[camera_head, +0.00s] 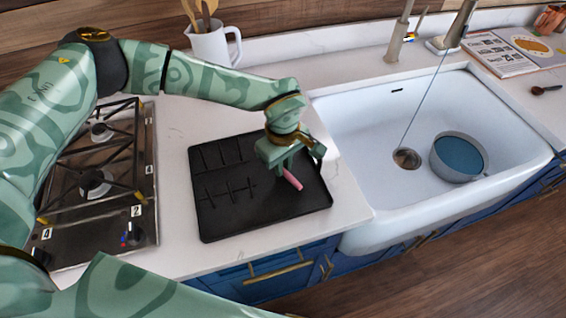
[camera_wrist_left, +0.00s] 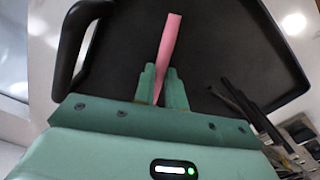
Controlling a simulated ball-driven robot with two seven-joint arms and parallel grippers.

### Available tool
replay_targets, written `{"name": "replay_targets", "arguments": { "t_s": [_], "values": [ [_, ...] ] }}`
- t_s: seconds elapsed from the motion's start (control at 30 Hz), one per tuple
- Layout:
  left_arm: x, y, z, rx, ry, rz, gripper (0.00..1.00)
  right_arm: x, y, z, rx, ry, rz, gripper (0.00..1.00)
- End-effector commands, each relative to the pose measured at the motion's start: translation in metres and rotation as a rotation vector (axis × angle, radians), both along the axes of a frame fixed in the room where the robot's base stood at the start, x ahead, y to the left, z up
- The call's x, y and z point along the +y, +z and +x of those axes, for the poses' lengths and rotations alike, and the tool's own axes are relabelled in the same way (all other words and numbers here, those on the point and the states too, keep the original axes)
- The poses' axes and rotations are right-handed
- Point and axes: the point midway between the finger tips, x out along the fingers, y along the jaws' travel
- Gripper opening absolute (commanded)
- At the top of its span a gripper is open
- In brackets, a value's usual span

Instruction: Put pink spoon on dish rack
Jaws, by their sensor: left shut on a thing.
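The dish rack (camera_head: 225,216) is a black tray with raised ribs at its left, on the white counter left of the sink. My left gripper (camera_head: 285,170) is over the right part of the rack. It is shut on the pink spoon (camera_head: 292,180), whose pink end sticks out below the fingers. In the left wrist view the pink spoon (camera_wrist_left: 169,42) runs between the two green fingers (camera_wrist_left: 161,88), over the black rack (camera_wrist_left: 215,40). I cannot tell whether the spoon touches the rack. My right gripper is not in view.
A gas stove (camera_head: 90,190) is left of the rack. The white sink (camera_head: 350,135) at right holds a pot with a blue inside (camera_head: 458,155). A white pitcher with wooden utensils (camera_head: 210,45) stands behind. A book (camera_head: 500,52) and a dark spoon (camera_head: 545,90) lie at far right.

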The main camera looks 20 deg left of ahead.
Motion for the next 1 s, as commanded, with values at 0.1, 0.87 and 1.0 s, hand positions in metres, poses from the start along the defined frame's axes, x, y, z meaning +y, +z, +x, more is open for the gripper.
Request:
{"name": "replay_targets", "arguments": {
  "t_s": [0.1, 0.87, 1.0],
  "values": [
    [0.000, 0.001, 0.000, -0.001, 0.000, -0.001, 0.00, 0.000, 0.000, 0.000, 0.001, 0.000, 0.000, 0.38],
    [0.000, 0.036, 0.001, -0.004, -0.001, -0.001, 0.34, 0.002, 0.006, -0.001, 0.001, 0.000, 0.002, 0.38],
    [0.000, 0.071, 0.001, -0.005, 0.001, 0.000, 0.34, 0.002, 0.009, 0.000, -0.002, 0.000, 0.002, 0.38]
  ]
}}
